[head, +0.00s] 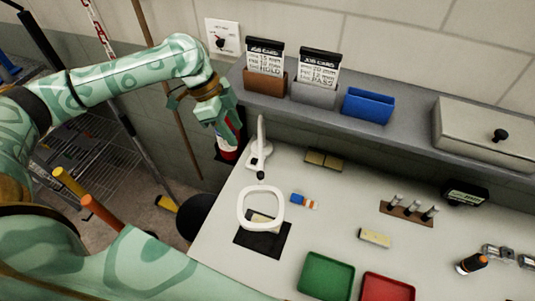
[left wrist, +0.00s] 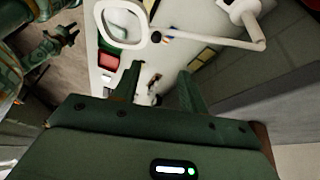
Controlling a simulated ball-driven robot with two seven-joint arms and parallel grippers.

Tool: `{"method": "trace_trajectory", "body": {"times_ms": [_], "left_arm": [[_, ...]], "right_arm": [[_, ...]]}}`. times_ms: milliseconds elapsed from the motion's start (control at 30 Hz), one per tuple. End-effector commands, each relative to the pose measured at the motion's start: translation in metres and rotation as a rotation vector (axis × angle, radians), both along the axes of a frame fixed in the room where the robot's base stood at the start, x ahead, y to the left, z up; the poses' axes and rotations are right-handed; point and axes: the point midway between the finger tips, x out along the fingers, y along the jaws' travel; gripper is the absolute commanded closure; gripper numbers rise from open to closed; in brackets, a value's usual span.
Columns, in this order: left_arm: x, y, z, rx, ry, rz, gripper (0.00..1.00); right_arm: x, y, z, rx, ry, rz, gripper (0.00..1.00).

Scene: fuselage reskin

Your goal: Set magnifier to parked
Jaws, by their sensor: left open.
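The magnifier has a white ring head (head: 260,208) on a jointed white arm, with its base (head: 258,156) at the back left of the bench. The ring hangs over a black mat (head: 262,243) and a tan piece seen through it. My left gripper (head: 229,130) is open and empty, pointing down beyond the bench's left edge, left of the magnifier's base and apart from it. In the left wrist view, its two fingers (left wrist: 160,78) stand apart, and the magnifier ring (left wrist: 123,23) lies beyond them at the top. A dark claw at that view's left (left wrist: 66,38) looks like my right gripper; its jaws are unclear.
A shelf (head: 410,128) behind the bench bears two job-card holders, a blue holder (head: 368,105) and a grey box (head: 487,137). Green (head: 326,277) and red (head: 388,288) trays stand at the front. A blue-and-white item (head: 304,201) lies right of the ring. A red object stands behind my left gripper.

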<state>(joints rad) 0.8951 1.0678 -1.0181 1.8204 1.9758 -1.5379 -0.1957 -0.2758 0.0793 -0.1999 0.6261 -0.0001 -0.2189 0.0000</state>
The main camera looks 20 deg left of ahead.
Motion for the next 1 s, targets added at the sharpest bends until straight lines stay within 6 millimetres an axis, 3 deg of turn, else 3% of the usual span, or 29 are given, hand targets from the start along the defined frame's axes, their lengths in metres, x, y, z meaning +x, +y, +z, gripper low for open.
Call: {"method": "trace_trajectory", "body": {"times_ms": [167,367,700,1000], "left_arm": [[-0.001,-0.007,-0.014,-0.003,0.007,-0.011,0.57],[0.001,-0.025,-0.058,-0.003,0.010,-0.009,0.57],[0.005,-0.054,-0.129,-0.001,0.007,-0.007,0.57],[0.007,-0.063,-0.150,-0.001,0.004,-0.006,0.57]], "right_arm": [[-0.012,0.000,-0.004,0.000,0.017,0.000,0.64],[-0.040,-0.002,-0.012,-0.004,0.060,0.002,0.64],[-0.014,0.000,-0.021,-0.001,0.021,0.000,0.64],[-0.023,-0.001,-0.023,-0.002,0.033,0.001,0.64]]}}
